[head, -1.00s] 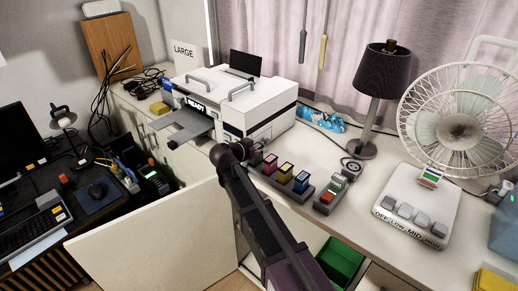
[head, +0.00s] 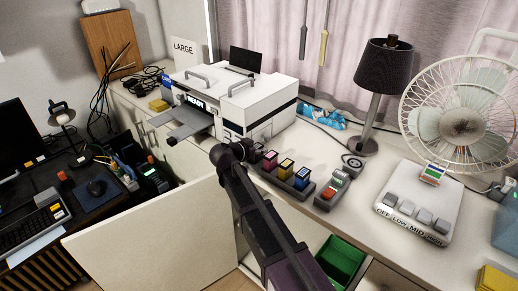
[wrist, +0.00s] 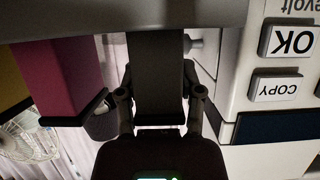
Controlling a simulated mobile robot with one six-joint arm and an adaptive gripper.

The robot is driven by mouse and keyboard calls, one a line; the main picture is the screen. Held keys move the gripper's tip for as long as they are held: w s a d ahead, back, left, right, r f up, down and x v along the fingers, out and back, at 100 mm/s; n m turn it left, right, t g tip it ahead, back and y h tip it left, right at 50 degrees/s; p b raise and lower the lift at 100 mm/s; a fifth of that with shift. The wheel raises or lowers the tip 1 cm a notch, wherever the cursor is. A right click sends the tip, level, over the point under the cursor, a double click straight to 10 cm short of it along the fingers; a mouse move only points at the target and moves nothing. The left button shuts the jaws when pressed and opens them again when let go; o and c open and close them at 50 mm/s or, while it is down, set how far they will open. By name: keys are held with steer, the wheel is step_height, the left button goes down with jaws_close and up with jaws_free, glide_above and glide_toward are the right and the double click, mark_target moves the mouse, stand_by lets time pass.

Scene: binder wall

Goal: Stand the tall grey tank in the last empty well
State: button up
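In the wrist view, which is upside down, a tall dark grey tank (wrist: 158,80) stands between the two fingers of my gripper (wrist: 158,100). The fingers lie against its sides, so the gripper is shut on it. The tank's far end meets a grey tray (wrist: 120,22) across the top; I cannot tell how deep it sits. A magenta tank (wrist: 62,75) is beside it, apart. In the head view, the tray (head: 300,199) holds magenta (head: 269,161), yellow (head: 286,169) and blue (head: 302,178) tanks. My arm hides its left end and the grey tank there.
The white printer (head: 240,108) stands close behind the tray; its OK button (wrist: 291,42) shows in the wrist view.

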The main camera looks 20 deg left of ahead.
mark_target(258, 145)
steer(key=shift+o, duration=1.4)
steer(key=shift+r, duration=0.25)
step_height(258, 145, up, 8)
steer(key=p, duration=0.8)
steer(key=shift+r+p, duration=0.2)
steer(key=shift+p, duration=0.15)
steer(key=shift+s+f, duration=0.1)
steer(key=shift+s, duration=0.05)
